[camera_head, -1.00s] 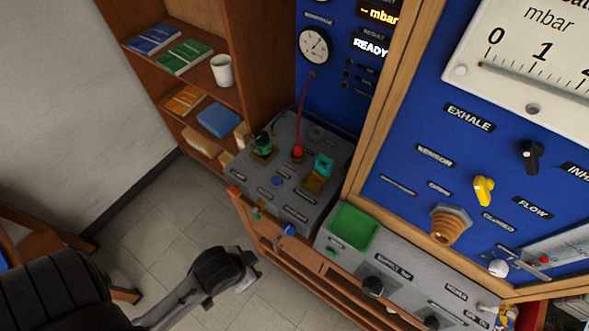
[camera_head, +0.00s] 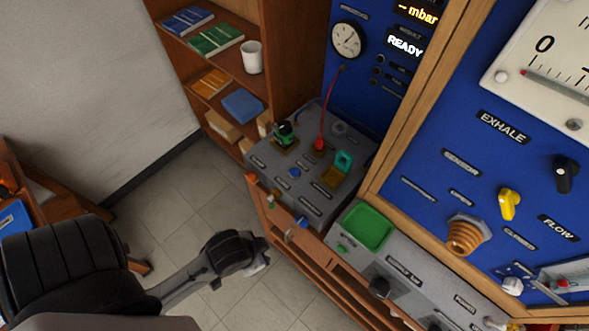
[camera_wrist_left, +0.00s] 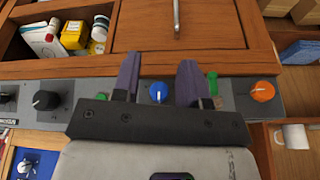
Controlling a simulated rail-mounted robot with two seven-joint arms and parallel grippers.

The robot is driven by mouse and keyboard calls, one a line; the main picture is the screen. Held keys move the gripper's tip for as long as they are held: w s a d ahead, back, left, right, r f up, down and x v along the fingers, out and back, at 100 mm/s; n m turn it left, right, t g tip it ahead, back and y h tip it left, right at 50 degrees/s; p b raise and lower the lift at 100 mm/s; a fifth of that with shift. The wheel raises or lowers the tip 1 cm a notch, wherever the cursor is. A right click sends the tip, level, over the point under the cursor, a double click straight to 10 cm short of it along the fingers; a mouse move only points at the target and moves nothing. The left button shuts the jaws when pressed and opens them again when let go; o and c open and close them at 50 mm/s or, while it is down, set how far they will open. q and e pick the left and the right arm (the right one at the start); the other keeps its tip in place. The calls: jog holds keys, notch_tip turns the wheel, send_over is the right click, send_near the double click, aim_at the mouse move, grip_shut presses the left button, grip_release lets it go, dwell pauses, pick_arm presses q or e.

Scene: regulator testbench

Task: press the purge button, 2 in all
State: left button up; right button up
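No label that I can read says purge, so I cannot tell which control is the purge button. Candidates are a small blue button (camera_head: 294,172) on the grey bench top and a small green button (camera_head: 342,249) below the green tray. My left gripper (camera_head: 262,262) is in front of the bench, over the floor, apart from the controls. In the left wrist view its two dark fingers (camera_wrist_left: 160,65) are spread with nothing held. A blue knob (camera_wrist_left: 158,92) shows between them; it also shows in the head view (camera_head: 298,224). My right gripper is not in view.
An orange knob (camera_wrist_left: 262,91) and a black knob (camera_wrist_left: 47,101) flank the gripper in the wrist view. A red hose (camera_head: 325,112) rises from the bench. Open floor lies left of the bench.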

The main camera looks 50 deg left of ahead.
pick_arm(q)
grip_shut()
dwell(1.4)
